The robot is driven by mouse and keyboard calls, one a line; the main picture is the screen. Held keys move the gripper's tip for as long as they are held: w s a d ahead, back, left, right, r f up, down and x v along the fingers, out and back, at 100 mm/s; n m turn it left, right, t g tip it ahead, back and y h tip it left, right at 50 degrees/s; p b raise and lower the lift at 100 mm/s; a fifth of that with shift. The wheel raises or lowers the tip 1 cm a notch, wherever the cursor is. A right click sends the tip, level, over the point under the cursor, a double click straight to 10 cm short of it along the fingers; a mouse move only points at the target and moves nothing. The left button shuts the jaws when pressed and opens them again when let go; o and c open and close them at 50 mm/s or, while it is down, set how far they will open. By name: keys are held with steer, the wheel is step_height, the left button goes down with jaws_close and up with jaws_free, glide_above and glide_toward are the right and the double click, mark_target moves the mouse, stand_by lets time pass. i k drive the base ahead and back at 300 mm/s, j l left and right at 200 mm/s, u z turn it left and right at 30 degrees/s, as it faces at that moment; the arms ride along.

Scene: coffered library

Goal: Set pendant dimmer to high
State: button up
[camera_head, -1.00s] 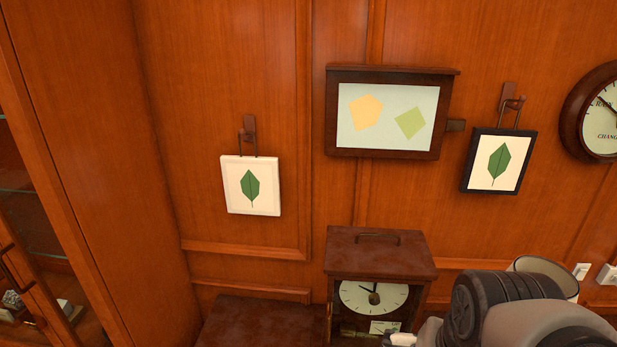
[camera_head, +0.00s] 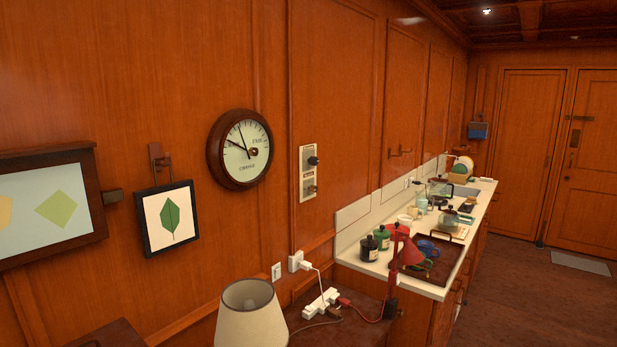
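A pale wall control plate (camera_head: 308,173) with two dark knobs, one above the other, is on the wood wall right of the round dial. Its lettering is too small to read, so I cannot tell whether it is the pendant dimmer or how it is set. The upper knob (camera_head: 313,161) and the lower knob (camera_head: 311,189) both stick out from the plate. No pendant lamp can be made out. My gripper is not in view.
A lampshade (camera_head: 250,315) stands at the bottom, beside a power strip (camera_head: 321,303) with cables. A red desk lamp (camera_head: 405,255) stands by the cluttered counter (camera_head: 352,256). A round dial (camera_head: 240,149) and framed leaf (camera_head: 168,217) hang left. Floor (camera_head: 540,290) is open at right.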

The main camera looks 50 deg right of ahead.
mark_target(314, 161)
steer(key=z, duration=1.7)
steer(key=i+l+u, duration=0.15)
steer(key=i+l, duration=0.1)
steer(key=l, duration=0.05)
